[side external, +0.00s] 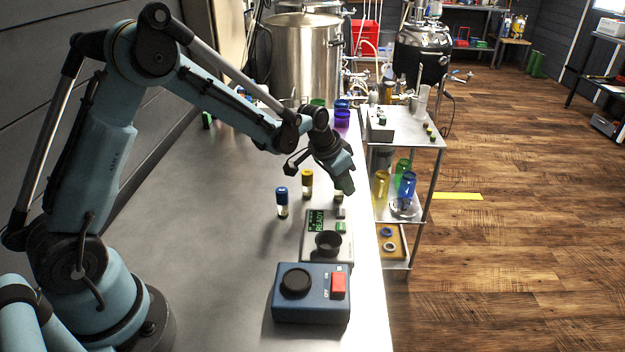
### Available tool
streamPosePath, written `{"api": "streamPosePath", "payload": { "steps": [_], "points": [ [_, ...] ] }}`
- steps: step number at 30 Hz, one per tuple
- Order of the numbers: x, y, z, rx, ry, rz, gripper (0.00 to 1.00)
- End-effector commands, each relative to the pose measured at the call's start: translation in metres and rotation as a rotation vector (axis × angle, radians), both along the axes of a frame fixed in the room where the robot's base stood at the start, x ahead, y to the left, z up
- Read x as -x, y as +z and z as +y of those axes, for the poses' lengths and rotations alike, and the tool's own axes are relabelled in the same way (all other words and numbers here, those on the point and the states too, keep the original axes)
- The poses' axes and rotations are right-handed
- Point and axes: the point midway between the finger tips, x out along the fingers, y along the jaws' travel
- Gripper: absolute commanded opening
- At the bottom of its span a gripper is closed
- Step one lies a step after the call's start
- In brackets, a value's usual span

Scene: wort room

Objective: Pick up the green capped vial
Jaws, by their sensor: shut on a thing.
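My gripper (342,180) is at the end of my arm, low over the right part of the bench, pointing down. It is shut on the green capped vial (339,198). Only a small lower part of the vial shows below the fingers; its cap is mostly hidden by them. I cannot tell whether the vial's base touches the bench.
A yellow capped vial (307,184) and a blue capped vial (282,202) stand left of my gripper. A device with a READY display (315,221) and black cup (328,243) is in front. A blue box (311,296) stands nearer. The left bench (215,200) is clear.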

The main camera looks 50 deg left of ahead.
Motion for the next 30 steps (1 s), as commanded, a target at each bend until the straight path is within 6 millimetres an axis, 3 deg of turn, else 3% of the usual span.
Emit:
{"api": "streamPosePath", "payload": {
  "steps": [10,16,24,30],
  "points": [
    [0.000,0.010,0.000,0.000,0.000,0.000,0.01],
    [0.000,0.041,0.000,0.000,0.000,0.000,0.01],
    [0.030,0.077,-0.056,-0.001,-0.007,0.000,0.01],
    [0.046,0.098,-0.085,0.000,-0.004,0.000,0.01]
  ]
}}
